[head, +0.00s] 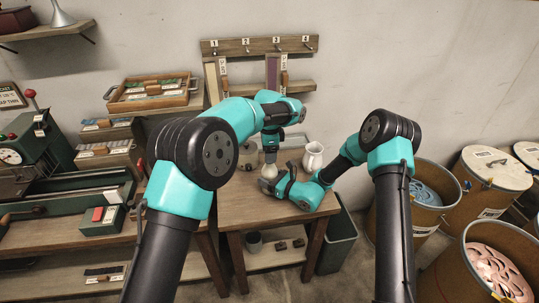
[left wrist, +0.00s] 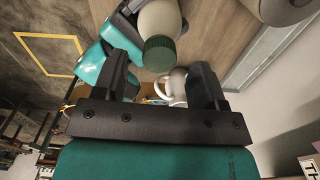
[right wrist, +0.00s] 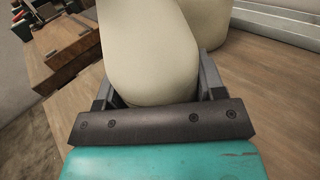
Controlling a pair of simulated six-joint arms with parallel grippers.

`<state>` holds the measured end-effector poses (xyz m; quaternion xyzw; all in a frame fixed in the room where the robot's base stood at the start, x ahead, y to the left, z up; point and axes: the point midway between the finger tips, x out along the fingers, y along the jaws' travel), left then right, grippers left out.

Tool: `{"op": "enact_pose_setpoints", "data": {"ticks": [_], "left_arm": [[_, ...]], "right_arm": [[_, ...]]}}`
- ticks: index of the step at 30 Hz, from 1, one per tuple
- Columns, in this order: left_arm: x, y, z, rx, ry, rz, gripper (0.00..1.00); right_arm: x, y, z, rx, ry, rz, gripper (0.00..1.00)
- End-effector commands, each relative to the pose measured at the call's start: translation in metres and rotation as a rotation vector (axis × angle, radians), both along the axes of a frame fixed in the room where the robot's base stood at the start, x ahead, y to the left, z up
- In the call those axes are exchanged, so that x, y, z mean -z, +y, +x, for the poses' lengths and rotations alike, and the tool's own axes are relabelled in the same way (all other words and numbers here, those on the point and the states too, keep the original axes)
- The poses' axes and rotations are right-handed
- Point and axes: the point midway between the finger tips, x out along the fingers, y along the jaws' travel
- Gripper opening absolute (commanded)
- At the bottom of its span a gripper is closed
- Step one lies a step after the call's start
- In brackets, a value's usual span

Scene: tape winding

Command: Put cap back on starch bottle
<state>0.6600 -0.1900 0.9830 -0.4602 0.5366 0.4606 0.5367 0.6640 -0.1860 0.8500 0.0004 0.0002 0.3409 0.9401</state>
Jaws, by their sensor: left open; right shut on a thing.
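The starch bottle (head: 269,171) is cream-coloured and stands on the small wooden table. My right gripper (head: 278,183) is shut on its body; the body also fills the middle of the right wrist view (right wrist: 150,50). In the left wrist view the bottle (left wrist: 161,18) has a ribbed dark green cap (left wrist: 160,54) at its top end; I cannot tell whether the cap is fully seated. My left gripper (head: 270,143) is above the bottle, pointing down. Its fingers (left wrist: 158,78) are open, one on each side of the cap in that view, with space between.
A white pitcher (head: 313,157) stands right of the bottle on the table (head: 240,207). A round pale container (head: 248,155) stands behind left.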

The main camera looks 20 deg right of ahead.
Motion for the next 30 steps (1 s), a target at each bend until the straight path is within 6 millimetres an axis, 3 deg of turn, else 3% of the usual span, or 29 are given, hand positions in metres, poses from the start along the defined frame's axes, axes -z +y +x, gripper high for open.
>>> {"op": "enact_pose_setpoints", "data": {"ticks": [15, 21, 28, 29, 30], "left_arm": [[-0.090, -0.001, 0.000, 0.001, -0.002, -0.001, 0.65], [-0.102, 0.000, 0.000, 0.001, 0.000, 0.000, 0.65], [-0.102, 0.000, 0.000, 0.001, 0.000, 0.000, 0.65], [-0.102, 0.000, 0.000, 0.001, 0.000, 0.000, 0.65], [-0.102, 0.000, 0.000, 0.001, 0.000, 0.000, 0.65]], "right_arm": [[0.000, 0.000, 0.000, 0.000, 0.000, 0.000, 0.00], [0.000, 0.000, 0.000, 0.000, 0.000, 0.000, 0.00], [0.000, 0.000, 0.000, 0.000, 0.000, 0.000, 0.00], [0.000, 0.000, 0.000, 0.000, 0.000, 0.000, 0.64], [0.000, 0.000, 0.000, 0.000, 0.000, 0.000, 0.68]]}}
